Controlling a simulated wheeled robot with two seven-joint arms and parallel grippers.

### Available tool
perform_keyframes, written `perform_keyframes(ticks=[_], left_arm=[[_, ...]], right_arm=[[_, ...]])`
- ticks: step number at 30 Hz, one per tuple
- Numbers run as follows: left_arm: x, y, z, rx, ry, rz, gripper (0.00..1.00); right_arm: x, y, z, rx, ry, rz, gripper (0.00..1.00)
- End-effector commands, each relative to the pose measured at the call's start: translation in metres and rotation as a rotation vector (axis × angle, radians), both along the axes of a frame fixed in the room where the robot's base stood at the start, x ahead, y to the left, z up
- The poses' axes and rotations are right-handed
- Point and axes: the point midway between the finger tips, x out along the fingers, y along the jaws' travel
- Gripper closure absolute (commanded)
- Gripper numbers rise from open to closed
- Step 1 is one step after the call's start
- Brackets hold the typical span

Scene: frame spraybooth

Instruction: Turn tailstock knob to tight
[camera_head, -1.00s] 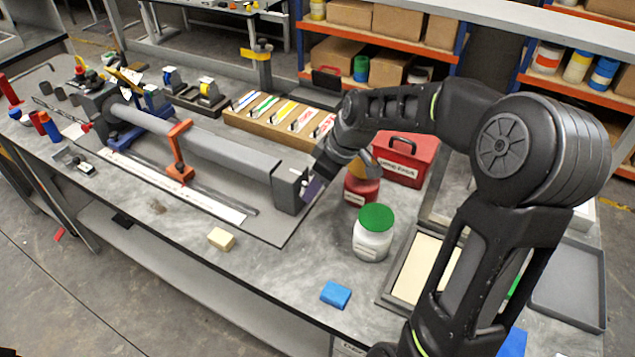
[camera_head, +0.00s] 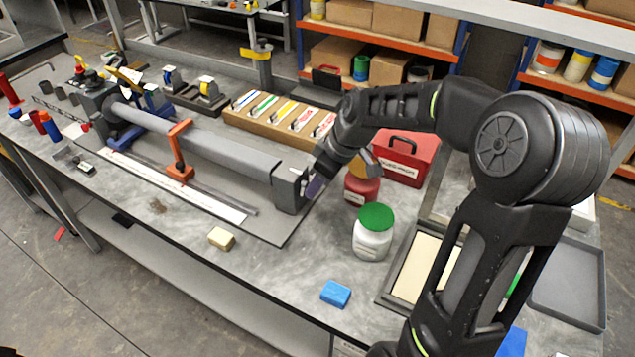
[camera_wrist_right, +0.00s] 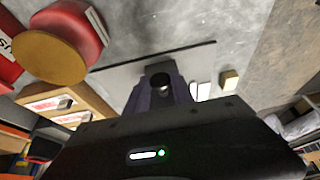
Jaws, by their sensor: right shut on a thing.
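The grey tailstock block (camera_head: 290,188) stands at the right end of the long grey tube fixture on the bench. My right gripper (camera_head: 312,187) is at the block's right face, with its dark purple fingers against the knob side. In the right wrist view, the right gripper (camera_wrist_right: 161,92) is shut on a small dark knob (camera_wrist_right: 160,80) between its fingers. The fingers hide most of the knob, and I cannot read any tight mark or its angle. My left gripper is not in view.
A red jar (camera_head: 362,188) and a red toolbox (camera_head: 405,157) stand close to my right wrist. A white jar with a green lid (camera_head: 373,232) stands nearer the front. A yellow block (camera_head: 221,238) and a blue block (camera_head: 335,294) lie on the front bench, with bare surface between.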

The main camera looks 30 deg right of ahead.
Motion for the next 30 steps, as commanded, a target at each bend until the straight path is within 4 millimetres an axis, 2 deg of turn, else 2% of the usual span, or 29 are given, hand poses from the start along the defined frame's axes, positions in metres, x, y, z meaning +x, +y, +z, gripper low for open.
perform_keyframes(ticks=[8,30], left_arm=[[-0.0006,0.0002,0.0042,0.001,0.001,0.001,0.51],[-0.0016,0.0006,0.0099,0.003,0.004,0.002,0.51]], right_arm=[[0.0018,-0.0023,0.0010,0.085,0.043,-0.002,1.00],[0.0054,-0.0098,-0.0025,0.506,0.259,-0.002,1.00]])
